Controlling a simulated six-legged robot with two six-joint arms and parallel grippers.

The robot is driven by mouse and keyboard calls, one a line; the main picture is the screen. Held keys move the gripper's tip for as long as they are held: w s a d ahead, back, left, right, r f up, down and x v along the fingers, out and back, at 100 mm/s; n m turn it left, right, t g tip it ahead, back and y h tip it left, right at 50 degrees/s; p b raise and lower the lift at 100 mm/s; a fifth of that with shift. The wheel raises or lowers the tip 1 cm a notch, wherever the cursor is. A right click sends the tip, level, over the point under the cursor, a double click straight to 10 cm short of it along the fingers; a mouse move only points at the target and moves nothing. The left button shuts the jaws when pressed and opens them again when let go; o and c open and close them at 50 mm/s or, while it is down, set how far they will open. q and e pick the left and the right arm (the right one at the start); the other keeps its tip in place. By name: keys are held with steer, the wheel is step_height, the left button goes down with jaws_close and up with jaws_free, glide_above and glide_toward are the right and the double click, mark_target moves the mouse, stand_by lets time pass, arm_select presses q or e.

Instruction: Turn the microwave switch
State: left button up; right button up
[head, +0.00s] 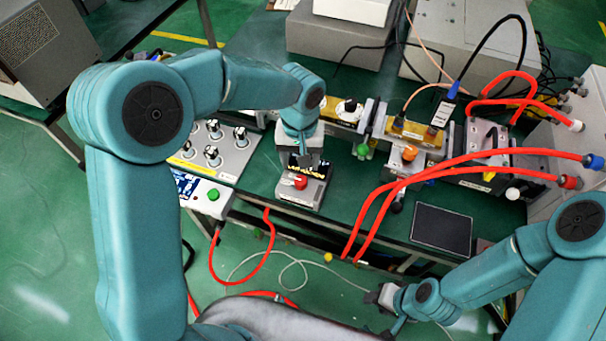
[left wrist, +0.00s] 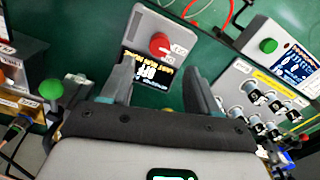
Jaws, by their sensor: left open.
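The switch box is a grey box (head: 303,192) with a red knob (head: 300,182) on its top face, standing on the green table near its front edge. In the left wrist view the red knob (left wrist: 160,44) shows beside a black display (left wrist: 148,70) with yellow and white lettering. My left gripper (head: 306,158) points down over the rear part of the box, behind the knob. In the left wrist view its fingers (left wrist: 158,75) are apart and empty, with the display between them and the knob beyond. My right gripper (head: 387,302) hangs low in front of the table; its fingers are too small to read.
Left of the box is a panel with several black-and-silver knobs (head: 213,150) and a unit with a green button (head: 213,194). Waveguide parts with a green knob (head: 362,151) stand right. Red hoses (head: 430,172) cross the table's right side. A black plate (head: 441,228) lies near the front.

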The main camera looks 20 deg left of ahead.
mark_target(301, 179)
arm_select(q)
steer(key=f, duration=0.7)
steer(key=shift+a+p, duration=0.2)
steer(key=shift+p, duration=0.1)
steer(key=shift+d+f, duration=0.1)
steer(key=shift+f, duration=0.25)
steer(key=shift+w+f, duration=0.2)
steer(key=shift+f, duration=0.25)
steer(key=shift+s, duration=0.1)
steer(key=shift+r, duration=0.1)
steer(key=c, duration=0.3)
steer(key=shift+d, duration=0.1)
steer(key=c, duration=0.7)
